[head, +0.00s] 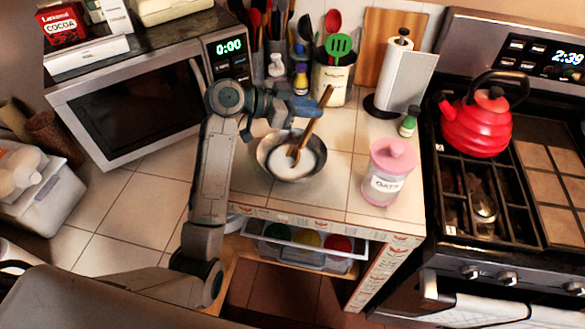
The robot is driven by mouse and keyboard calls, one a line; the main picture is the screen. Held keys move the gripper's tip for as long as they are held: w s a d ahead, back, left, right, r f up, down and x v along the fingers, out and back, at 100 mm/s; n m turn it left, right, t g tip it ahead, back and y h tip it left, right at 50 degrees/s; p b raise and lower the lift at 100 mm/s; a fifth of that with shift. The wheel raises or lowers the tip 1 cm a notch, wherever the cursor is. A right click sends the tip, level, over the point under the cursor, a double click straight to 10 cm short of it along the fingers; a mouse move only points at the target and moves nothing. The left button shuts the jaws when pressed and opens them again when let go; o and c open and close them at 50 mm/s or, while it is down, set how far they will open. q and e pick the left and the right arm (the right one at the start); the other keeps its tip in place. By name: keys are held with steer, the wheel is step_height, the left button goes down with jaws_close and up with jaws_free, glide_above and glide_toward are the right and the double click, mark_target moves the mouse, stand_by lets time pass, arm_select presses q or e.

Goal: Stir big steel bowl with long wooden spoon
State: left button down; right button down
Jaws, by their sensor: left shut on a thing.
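The big steel bowl (268,165) stands on the tiled counter in the middle of the head view, with white contents inside. The long wooden spoon (317,115) leans in the bowl, its head in the white contents and its handle slanting up to the right. My left gripper (305,108) is above the bowl's back right side, shut on the spoon's handle below its top end. The spoon's head is partly sunk in the contents. My right gripper is not in view.
A pink oats jar (388,172) stands right of the bowl. A paper towel roll (402,80), a small green-capped bottle (408,124) and utensil holders (334,78) stand behind. A microwave (135,100) is left; a red kettle (476,125) sits on the stove.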

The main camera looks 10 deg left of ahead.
arm_select(q)
steer(key=shift+s+a+r, duration=0.1)
steer(key=shift+s+a, duration=0.05)
steer(key=shift+a, duration=0.35)
steer(key=shift+d, duration=0.15)
steer(key=shift+r+p, duration=0.45)
steer(key=shift+r, duration=0.1)
step_height(320, 180, up, 8)
steer(key=p, duration=0.5)
steer(key=shift+f, duration=0.15)
step_height(320, 180, up, 4)
steer(key=p, duration=0.3)
